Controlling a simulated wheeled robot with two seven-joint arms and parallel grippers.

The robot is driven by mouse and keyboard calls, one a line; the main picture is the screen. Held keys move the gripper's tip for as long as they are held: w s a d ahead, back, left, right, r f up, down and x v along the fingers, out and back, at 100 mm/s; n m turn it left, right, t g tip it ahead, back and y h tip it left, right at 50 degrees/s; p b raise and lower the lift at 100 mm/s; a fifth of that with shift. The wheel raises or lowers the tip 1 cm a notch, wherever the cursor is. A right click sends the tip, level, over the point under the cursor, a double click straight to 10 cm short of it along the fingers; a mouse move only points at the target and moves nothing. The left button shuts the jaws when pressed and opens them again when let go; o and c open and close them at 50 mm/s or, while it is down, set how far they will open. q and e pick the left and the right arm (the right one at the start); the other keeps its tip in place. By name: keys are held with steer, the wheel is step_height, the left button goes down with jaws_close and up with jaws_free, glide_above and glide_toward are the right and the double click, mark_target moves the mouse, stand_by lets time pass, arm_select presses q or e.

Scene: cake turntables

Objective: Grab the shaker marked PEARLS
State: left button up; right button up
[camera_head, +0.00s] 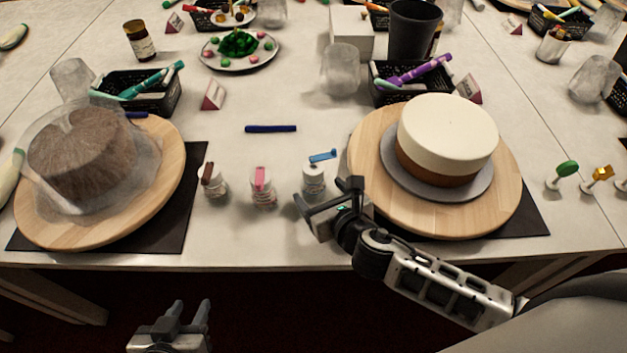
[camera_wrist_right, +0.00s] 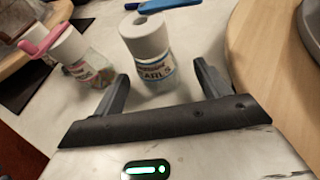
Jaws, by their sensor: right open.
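The PEARLS shaker (camera_head: 314,180) has a white cap and a blue lever. It stands upright on the table between the two turntables. In the right wrist view its label, partly readable as PEARLS, faces me (camera_wrist_right: 153,68). My right gripper (camera_head: 326,195) is open at the near side of this shaker, its fingertips pointing to either side of it (camera_wrist_right: 160,75). The shaker is not gripped. My left gripper (camera_head: 188,312) is open and empty, low in front of the table's near edge.
A pink-lever shaker (camera_head: 263,190) and a brown-lever shaker (camera_head: 214,182) stand to the left. A wooden turntable (camera_head: 360,165) with a white-topped cake (camera_head: 447,130) is close on the right. Another turntable (camera_head: 50,230) holds a wrapped brown cake. A blue pen (camera_head: 270,128) lies behind.

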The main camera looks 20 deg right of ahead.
mark_target(313, 185)
steer(key=x, duration=0.4)
steer(key=shift+a+r, duration=0.1)
steer(key=shift+a, duration=0.05)
steer(key=c, duration=1.2)
steer(key=shift+r, duration=0.1)
